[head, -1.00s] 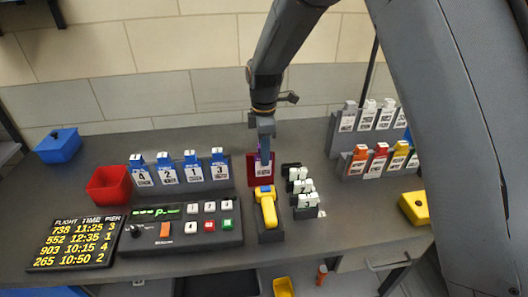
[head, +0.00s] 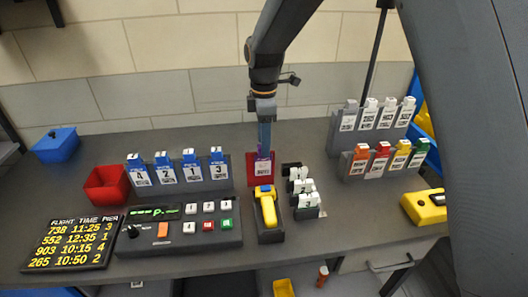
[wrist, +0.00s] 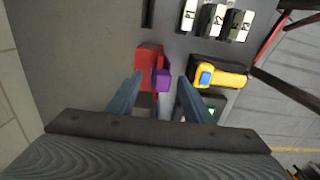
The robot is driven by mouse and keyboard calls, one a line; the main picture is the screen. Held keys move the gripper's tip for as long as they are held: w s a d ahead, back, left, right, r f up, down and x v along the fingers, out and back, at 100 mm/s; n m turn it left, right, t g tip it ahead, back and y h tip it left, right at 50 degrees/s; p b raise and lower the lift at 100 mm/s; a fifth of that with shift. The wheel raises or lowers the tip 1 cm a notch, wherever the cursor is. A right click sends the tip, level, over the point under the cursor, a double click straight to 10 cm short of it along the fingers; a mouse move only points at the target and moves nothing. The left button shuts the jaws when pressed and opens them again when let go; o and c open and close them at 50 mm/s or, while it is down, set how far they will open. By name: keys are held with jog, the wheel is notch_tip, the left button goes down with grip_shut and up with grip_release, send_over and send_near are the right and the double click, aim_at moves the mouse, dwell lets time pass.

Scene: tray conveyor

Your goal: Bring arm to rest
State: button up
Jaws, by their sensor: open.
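My gripper (head: 264,140) points down over the red holder (head: 252,170) at the back middle of the table. In the wrist view my gripper (wrist: 158,92) is open, its two fingers spread apart. A purple tag (head: 263,168) with a white label stands in the red holder. In the wrist view the purple tag (wrist: 162,79) and the red holder (wrist: 148,60) lie between and just beyond the fingertips. I see no contact between the fingers and the tag.
A yellow scanner (head: 267,208) stands in front of the holder. Blue tags (head: 164,170) are racked to the left, white tags (head: 304,190) to the right. A control panel (head: 180,228), a flight board (head: 72,242) and a red bin (head: 107,186) are at the left.

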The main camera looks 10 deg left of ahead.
notch_tip(320, 180, up, 3)
jog(key=shift+r+b, duration=0.1)
jog(key=shift+b, duration=0.25)
jog(key=s+d+f+m, duration=0.1)
jog(key=s+d+m, duration=0.35)
jog(key=d, duration=0.35)
jog(key=s+d+m, duration=0.3)
jog(key=d+m, duration=0.3)
jog(key=d, duration=0.2)
jog(key=s+d+f+m+t, duration=0.1)
jog(key=s+d+f+m, duration=0.2)
jog(key=s+d+m, duration=0.7)
jog(key=s+d, duration=0.1)
jog(key=s, duration=0.2)
jog(key=shift+s+f, duration=0.2)
jog(key=shift+f, duration=0.15)
